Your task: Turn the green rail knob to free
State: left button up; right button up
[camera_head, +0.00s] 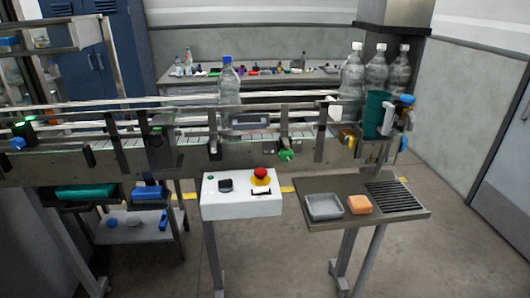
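The green rail knob (286,155) sits on the front side of the conveyor (190,160), below the guide rail and right of the middle of the picture. It is small here, and I cannot tell which setting it is turned to. Nothing stands in front of it. Neither of my grippers shows in the head view.
A clear bottle with a blue cap (228,85) stands on the conveyor; several white-capped bottles (352,72) stand at its right end. A white control box (242,200) with a red button stands in front. A metal side table (400,215) holds a grey tray (324,215) and orange sponge (360,204).

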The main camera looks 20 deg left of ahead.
aim_at(286, 155)
jog(key=i+j, duration=0.1)
jog(key=j, duration=0.2)
jog(key=i+j+u, duration=0.15)
jog(key=j, duration=0.2)
jog(key=i+j, duration=0.1)
jog(key=j, duration=0.2)
jog(key=i+j+u, duration=0.15)
jog(key=j, duration=0.15)
